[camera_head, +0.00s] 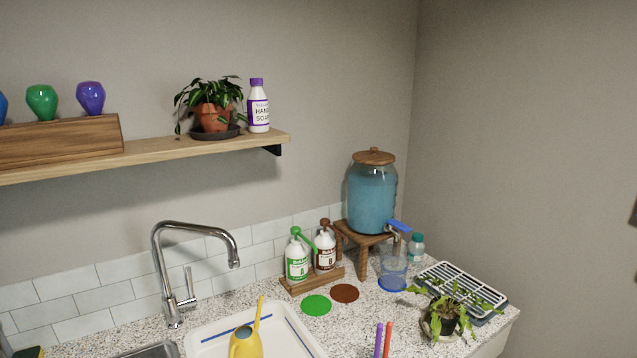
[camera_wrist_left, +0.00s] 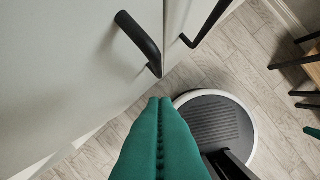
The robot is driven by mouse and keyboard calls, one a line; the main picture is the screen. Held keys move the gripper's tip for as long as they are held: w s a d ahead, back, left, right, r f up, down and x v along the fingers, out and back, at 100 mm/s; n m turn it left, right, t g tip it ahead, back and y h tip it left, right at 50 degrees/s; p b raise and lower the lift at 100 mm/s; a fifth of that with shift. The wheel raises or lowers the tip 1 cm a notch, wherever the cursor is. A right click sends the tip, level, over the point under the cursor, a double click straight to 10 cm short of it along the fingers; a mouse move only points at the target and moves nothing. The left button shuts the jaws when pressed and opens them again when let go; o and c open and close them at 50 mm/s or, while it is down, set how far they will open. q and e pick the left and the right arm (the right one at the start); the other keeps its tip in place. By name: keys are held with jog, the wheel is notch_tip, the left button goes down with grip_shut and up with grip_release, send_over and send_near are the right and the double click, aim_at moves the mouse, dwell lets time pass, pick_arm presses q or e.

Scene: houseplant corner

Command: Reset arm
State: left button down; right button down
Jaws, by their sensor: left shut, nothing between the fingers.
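My left gripper (camera_wrist_left: 160,103) shows in the left wrist view as two green fingers pressed together, with nothing between them. It points toward the floor beside a white cabinet front (camera_wrist_left: 75,65) with black bar handles (camera_wrist_left: 140,42). The fingertips appear just below the end of one handle in the picture; I cannot tell whether they touch it. Neither gripper shows in the head view. A small green piece at the right edge of the left wrist view is too cut off to identify.
On the counter stand a yellow watering can (camera_head: 246,343) in a white tray (camera_head: 205,332), two pump bottles (camera_head: 297,262), a blue-filled dispenser (camera_head: 371,198), and a potted plant (camera_head: 443,316). A faucet (camera_head: 163,262) rises at left. A shelf (camera_head: 150,158) holds another plant (camera_head: 210,118) and a soap bottle (camera_head: 258,108).

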pick_arm(q)
jog(key=s+f+g+b, duration=0.1)
jog(key=s+f+b, duration=0.15)
jog(key=f, duration=0.75)
jog(key=s+f+b, duration=0.1)
jog(key=s+f, duration=0.3)
jog(key=f, duration=0.7)
jog(key=s+a+f+b, duration=0.2)
jog(key=s+a+f, duration=0.1)
jog(key=s+f, duration=0.8)
jog(key=shift+s+a+f+g+b, duration=0.15)
jog(key=shift+s+f+g+b, duration=0.25)
jog(key=shift+s, duration=0.4)
